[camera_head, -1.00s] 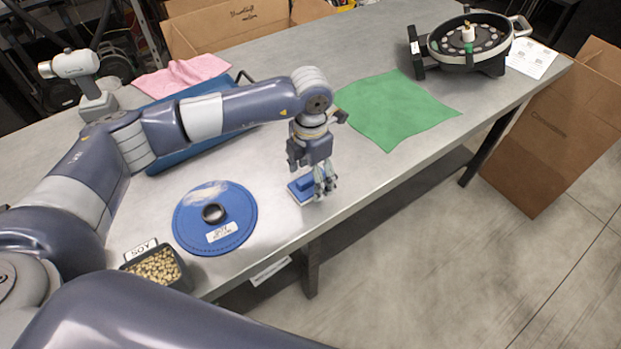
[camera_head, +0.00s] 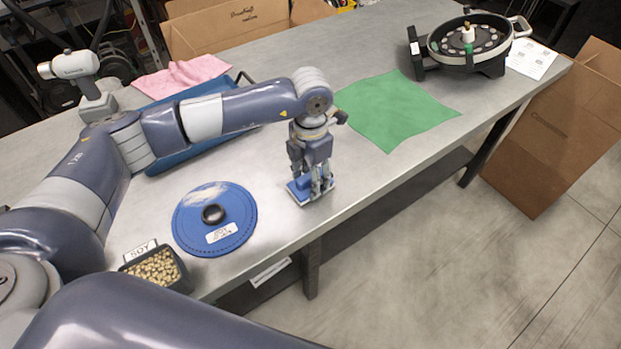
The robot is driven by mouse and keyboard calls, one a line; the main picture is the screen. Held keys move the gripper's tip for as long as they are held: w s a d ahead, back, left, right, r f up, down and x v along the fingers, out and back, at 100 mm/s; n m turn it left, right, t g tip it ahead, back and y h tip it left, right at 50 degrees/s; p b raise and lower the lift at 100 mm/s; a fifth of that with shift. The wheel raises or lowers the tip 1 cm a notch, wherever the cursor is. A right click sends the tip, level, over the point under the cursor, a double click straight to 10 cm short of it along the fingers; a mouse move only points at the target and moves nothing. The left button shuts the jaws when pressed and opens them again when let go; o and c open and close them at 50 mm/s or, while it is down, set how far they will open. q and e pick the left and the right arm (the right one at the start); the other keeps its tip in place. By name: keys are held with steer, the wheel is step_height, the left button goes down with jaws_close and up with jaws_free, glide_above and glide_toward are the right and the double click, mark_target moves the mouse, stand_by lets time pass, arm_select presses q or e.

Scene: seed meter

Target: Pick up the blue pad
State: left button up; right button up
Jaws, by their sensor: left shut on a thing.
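The blue pad (camera_head: 299,190) is a small blue block with a paler base, near the front edge of the table in the camera_head view. My left gripper (camera_head: 316,190) points down over it and is shut on it. The fingers hide part of the pad's right side. The pad appears to be at table level; I cannot tell whether any gap lies under it. My right gripper is not in view.
A blue disc (camera_head: 187,222) with a black knob and a soy bin (camera_head: 178,275) lie to the left. A green cloth (camera_head: 395,108) is to the right, with a round seed meter (camera_head: 468,62) beyond. A pink cloth (camera_head: 182,76) and blue tray (camera_head: 172,158) are behind.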

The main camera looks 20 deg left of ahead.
arm_select(q)
steer(key=shift+r, duration=0.35)
steer(key=shift+s+d+r+b, duration=0.1)
steer(key=shift+d+r+b, duration=0.15)
steer(key=shift+r+b, duration=0.7)
steer(key=s+d+r+b, duration=0.1)
steer(key=s+d+b, duration=0.1)
steer(key=d, duration=0.4)
steer(key=s+d+b, duration=0.2)
steer(key=s+d, duration=0.3)
steer(key=d, duration=0.2)
steer(key=shift+s+d+r, duration=0.25)
steer(key=shift+d+r, duration=0.05)
steer(key=shift+r, duration=0.1)
